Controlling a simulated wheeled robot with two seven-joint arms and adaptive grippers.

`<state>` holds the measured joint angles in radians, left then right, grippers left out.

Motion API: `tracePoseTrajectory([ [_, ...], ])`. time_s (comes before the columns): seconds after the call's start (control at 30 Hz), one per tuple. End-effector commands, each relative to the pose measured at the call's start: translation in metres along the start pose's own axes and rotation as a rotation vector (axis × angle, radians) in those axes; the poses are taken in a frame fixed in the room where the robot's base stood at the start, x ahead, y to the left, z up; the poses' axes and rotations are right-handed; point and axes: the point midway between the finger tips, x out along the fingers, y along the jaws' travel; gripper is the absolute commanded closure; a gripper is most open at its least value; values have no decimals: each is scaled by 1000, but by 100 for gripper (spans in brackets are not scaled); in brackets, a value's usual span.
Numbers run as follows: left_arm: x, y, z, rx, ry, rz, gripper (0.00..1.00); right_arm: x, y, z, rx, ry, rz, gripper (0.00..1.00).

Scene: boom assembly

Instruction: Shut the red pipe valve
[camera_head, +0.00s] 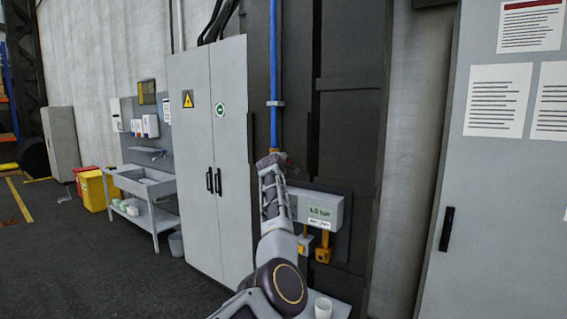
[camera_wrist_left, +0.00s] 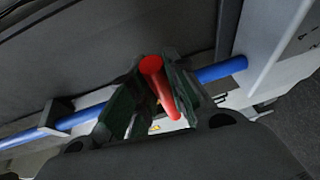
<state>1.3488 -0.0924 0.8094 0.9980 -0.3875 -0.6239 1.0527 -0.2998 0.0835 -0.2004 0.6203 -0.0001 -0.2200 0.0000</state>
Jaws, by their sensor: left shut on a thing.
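The red pipe valve's handle (camera_wrist_left: 158,84) shows in the left wrist view as a red bar between the two dark fingers of my left gripper (camera_wrist_left: 163,97). The gripper is shut on it. The handle lies across the line of the blue pipe (camera_wrist_left: 220,69) in that view; the valve body is hidden by the fingers. In the head view the blue pipe (camera_head: 273,75) runs down the dark panel to my left gripper (camera_head: 272,158), which covers the valve there. My right gripper is in neither view.
A grey box marked 4.0 bar (camera_head: 318,209) with yellow fittings (camera_head: 323,250) sits just right of and below my gripper. A grey cabinet (camera_head: 205,150) stands left, another (camera_head: 500,190) right. A white cup (camera_head: 323,307) stands low beside my arm.

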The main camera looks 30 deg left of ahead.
Motion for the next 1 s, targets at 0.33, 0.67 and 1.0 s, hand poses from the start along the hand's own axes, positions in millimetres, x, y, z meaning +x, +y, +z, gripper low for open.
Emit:
tracePoseTrajectory([
  [0.33,0,1,0,-2,0,2,61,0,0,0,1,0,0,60],
  [0.67,-1,0,0,-1,0,1,61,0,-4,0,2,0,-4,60],
  [1.0,-11,1,0,0,1,2,61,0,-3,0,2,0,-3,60],
])
